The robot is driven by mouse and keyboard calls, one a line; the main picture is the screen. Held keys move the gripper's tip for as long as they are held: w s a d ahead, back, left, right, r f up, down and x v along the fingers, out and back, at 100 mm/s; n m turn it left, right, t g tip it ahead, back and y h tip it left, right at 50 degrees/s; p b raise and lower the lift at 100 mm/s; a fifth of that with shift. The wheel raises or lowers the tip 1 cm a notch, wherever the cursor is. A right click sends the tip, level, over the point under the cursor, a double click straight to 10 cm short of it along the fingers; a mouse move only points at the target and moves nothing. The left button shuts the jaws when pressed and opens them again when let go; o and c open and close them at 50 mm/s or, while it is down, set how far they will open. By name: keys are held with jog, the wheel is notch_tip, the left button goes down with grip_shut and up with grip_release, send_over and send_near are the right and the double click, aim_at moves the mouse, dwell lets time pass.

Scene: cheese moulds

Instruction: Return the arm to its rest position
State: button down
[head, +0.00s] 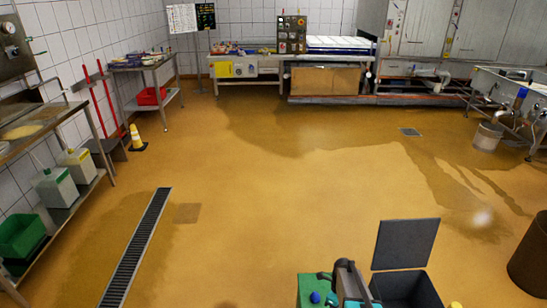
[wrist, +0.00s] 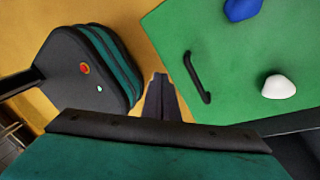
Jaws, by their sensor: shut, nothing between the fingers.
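My gripper (wrist: 161,78) shows in the middle of the wrist view. Its two dark fingers are together with nothing between them. They point over the bare ochre floor beside a green surface. My arm (head: 348,280) shows folded low at the bottom of the head view, where I cannot make out the fingertips.
The wet floor (head: 270,200) ahead is broad and clear. A long drain grate (head: 137,245) lies at left, near a shelf with white canisters (head: 54,187). A yellow cone (head: 137,138) stands behind. A bucket (head: 487,136) and a brown barrel (head: 530,258) are at right.

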jog(key=s+a+r+n+g, duration=0.1)
jog(key=s+a+n, duration=0.2)
jog(key=s+n, duration=1)
jog(key=s+a+r+n+g+h, duration=0.1)
jog(key=s+a+r+n, duration=0.1)
jog(key=s+n, duration=1)
jog(key=s+a, duration=0.1)
jog(key=s, duration=0.2)
jog(key=shift+a+n, duration=0.35)
jog(key=shift+n, duration=0.05)
jog(key=shift+s+r, duration=0.1)
jog(key=shift+s, duration=0.1)
